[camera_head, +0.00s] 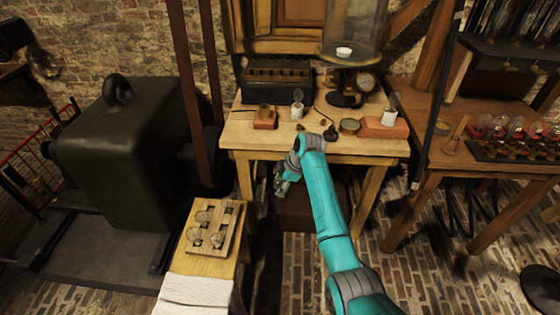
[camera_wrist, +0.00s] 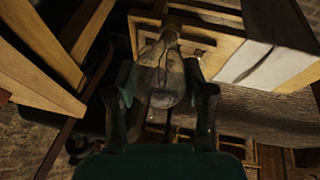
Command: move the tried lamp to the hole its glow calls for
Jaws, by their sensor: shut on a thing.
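My gripper (camera_wrist: 163,95) is shut on a clear glass lamp (camera_wrist: 160,75), its round bulb between the two fingers and its narrower end pointing up in the wrist view. The lamp looks unlit. In the head view my gripper (camera_head: 283,184) is in front of the wooden workbench, to the right of and beyond the low stand; the lamp is hard to make out there. A wooden board (camera_head: 234,232) with holes lies on the low stand, with several clear glass lamps on it. The markings of its holes are too small to read.
The low stand (camera_head: 190,264) has a white cloth (camera_head: 195,295) at its near end. The workbench (camera_head: 240,136) carries small wooden blocks, a glass jar (camera_head: 353,35) and a dark box (camera_head: 277,80). A big dark weight (camera_head: 125,150) stands left. A right-hand table holds a rack of bulbs (camera_head: 515,150).

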